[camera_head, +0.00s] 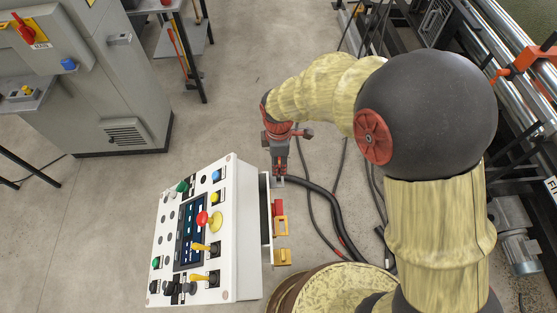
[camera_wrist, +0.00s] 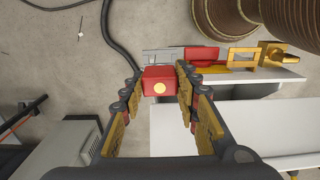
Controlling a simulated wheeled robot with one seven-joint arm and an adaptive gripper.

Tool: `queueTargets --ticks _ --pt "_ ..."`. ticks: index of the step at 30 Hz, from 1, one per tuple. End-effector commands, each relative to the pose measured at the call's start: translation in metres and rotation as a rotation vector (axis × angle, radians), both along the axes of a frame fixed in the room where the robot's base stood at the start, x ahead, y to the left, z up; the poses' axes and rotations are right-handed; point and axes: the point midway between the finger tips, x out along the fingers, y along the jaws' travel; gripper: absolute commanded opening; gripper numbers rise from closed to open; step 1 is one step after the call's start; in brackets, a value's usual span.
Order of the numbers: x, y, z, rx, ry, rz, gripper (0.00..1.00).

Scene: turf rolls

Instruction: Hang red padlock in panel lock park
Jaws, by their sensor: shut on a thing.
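A red padlock (camera_wrist: 160,86) with a round yellow dot sits between the two fingers of my gripper (camera_wrist: 159,78) in the wrist view. The fingers are shut on its sides. Its shackle cannot be made out. In the head view my gripper (camera_head: 280,173) points down at the far end of a white shelf on the right side of the control panel (camera_head: 225,265). That shelf (camera_wrist: 285,73) bears a grey slotted part (camera_wrist: 163,56), a red part (camera_wrist: 203,57) and a yellow frame (camera_wrist: 243,58). The padlock appears at the grey part; whether they touch cannot be told.
A yellow block (camera_head: 282,257) stands at the near end of the shelf. Black cables (camera_head: 335,215) lie on the floor to its right. A grey cabinet (camera_head: 120,90) stands at the back left. The floor between cabinet and panel is clear.

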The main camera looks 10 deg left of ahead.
Motion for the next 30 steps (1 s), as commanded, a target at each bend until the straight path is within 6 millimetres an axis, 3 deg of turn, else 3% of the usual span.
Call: queueTargets --ticks 9,30 --pt "0.0 0.0 -0.021 0.0 -0.001 0.0 0.03" --pt "0.0 0.0 -0.021 0.0 -0.001 0.0 0.03"
